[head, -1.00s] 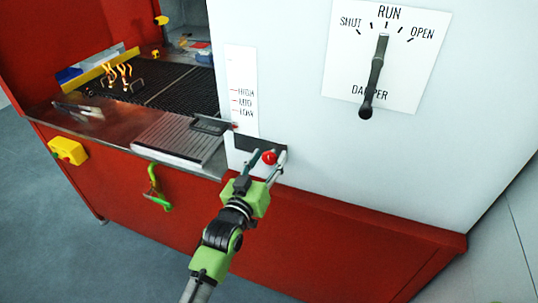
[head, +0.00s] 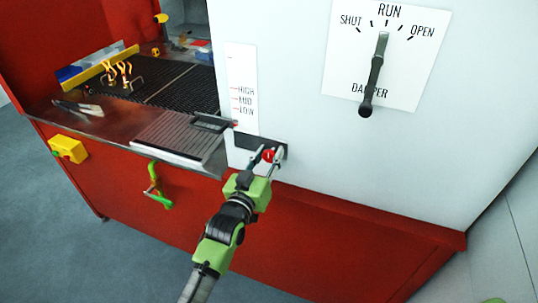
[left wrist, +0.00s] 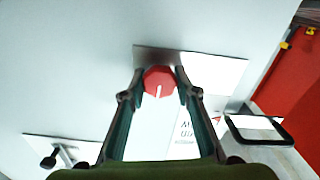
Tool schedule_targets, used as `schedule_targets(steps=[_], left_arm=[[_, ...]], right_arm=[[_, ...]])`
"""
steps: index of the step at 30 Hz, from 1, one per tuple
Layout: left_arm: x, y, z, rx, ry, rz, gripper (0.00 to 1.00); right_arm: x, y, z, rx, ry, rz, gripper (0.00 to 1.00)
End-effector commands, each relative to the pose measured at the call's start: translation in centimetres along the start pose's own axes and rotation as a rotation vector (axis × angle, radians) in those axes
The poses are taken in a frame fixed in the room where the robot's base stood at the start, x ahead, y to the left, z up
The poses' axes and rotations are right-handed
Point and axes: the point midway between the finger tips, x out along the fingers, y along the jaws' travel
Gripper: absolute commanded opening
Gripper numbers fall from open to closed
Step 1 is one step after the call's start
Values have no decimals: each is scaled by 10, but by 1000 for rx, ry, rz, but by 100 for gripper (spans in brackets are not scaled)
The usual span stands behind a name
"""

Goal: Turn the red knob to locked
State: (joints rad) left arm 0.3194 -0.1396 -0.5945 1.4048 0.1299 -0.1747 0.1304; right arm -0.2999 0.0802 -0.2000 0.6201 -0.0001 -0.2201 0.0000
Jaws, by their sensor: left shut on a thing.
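The red knob (head: 268,156) sticks out of the white panel, below the scale marked HIGH, MID and LOW. In the left wrist view the knob (left wrist: 159,81) shows as a red many-sided disc with a white mark pointing toward the bottom of that picture. My left gripper (head: 266,156) is shut on the knob, one finger on each side of it. Its fingers also show in the left wrist view (left wrist: 159,88). A dark plate (head: 246,142) lies behind the knob; any lettering on it is not readable.
A damper lever (head: 373,75) on a white plate (head: 431,60) hangs at the upper right. A flat ridged tray (head: 170,135) lies on the metal ledge left of the knob. A green handle (head: 155,186) and yellow box (head: 68,149) are on the red front.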

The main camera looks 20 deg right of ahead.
Motion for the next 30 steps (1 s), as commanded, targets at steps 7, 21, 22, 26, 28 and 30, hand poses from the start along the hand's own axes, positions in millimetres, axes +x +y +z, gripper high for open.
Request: schedule_targets(steps=[7,21,22,26,28,30], left_arm=[[0,0,1,138,-2,0,7],[0,2,2,573,-3,1,7],[0,2,2,601,-3,0,7],[0,2,2,726,-2,1,7],[0,2,3,792,-2,1,7],[0,2,3,859,-3,1,7]], right_arm=[[-1,0,0,0,0,0,25],[-2,0,0,0,0,0,25],[-2,0,0,0,0,0,25],[-1,0,0,0,0,0,25],[0,0,0,0,0,0,25],[0,0,0,0,0,0,25]])
